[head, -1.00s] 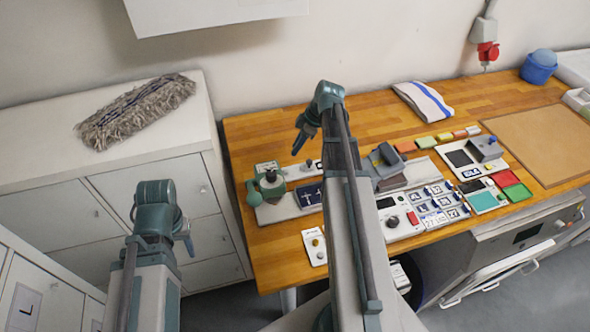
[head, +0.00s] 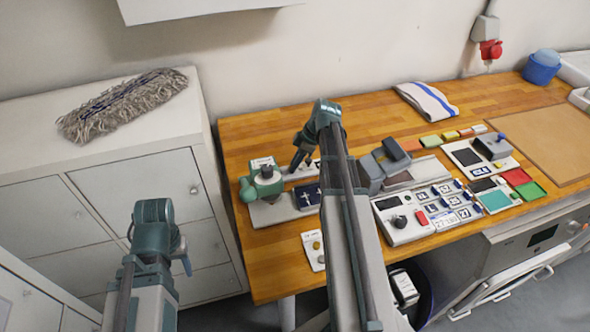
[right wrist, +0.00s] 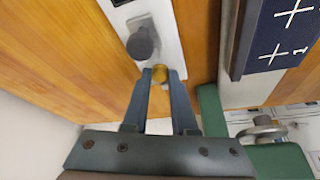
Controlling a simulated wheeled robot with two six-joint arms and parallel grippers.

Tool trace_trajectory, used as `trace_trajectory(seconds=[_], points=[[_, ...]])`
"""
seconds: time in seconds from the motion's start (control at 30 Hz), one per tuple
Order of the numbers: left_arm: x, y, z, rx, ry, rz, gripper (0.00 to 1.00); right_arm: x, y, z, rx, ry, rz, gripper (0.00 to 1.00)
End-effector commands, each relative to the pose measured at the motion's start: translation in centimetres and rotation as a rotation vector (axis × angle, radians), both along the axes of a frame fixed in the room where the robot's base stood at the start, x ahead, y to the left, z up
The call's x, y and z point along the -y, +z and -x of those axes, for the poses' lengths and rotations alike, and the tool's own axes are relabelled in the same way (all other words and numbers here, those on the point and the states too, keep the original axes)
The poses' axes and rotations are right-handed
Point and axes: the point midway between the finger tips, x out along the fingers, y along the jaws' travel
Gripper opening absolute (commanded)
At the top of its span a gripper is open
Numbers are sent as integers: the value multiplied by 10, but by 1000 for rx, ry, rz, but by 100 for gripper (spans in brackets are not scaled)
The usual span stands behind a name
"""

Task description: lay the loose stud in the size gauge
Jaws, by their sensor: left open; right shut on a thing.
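A small brass-coloured stud (right wrist: 160,73) shows between the fingertips of my right gripper in the right wrist view. My right gripper (right wrist: 160,78) is shut on it, over the end of a white plate with a dark grey knob. This plate (right wrist: 169,42) may be the size gauge; I cannot tell for sure. Whether the stud touches the plate is unclear. In the head view my right gripper (head: 296,166) points down at the back of the bench, just beyond the blue marked panel. My left gripper (head: 186,262) is open and empty, left of the bench, near the white cabinet.
The blue panel with white crosses (head: 307,196) and a green press (head: 262,180) stand close to my right gripper. A white card with a yellow spot (head: 314,250) lies at the front edge. Control boxes and trays fill the middle and right.

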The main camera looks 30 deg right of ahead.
Motion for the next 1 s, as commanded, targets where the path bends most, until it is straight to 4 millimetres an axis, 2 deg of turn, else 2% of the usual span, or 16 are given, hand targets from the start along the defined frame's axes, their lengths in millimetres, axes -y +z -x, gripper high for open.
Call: trace_trajectory(seconds=[0.03, 0.4, 0.43, 0.6, 1.0], points=[[0, -7, 0, 0, 0, 0, 50, 0, -7, 0, 0, 0, 0, 0], [0, -8, 0, 0, 0, 0, 50, 0, -8, 0, 0, 0, 0, 0], [0, -8, 0, 0, 0, 0, 50, 0, -8, 0, 0, 0, 0, 27], [0, -6, 0, 0, 0, 0, 50, 0, -6, 0, 0, 0, 0, 56], [0, -3, 0, 0, 0, 0, 50, 0, -3, 0, 0, 0, 0, 56]])
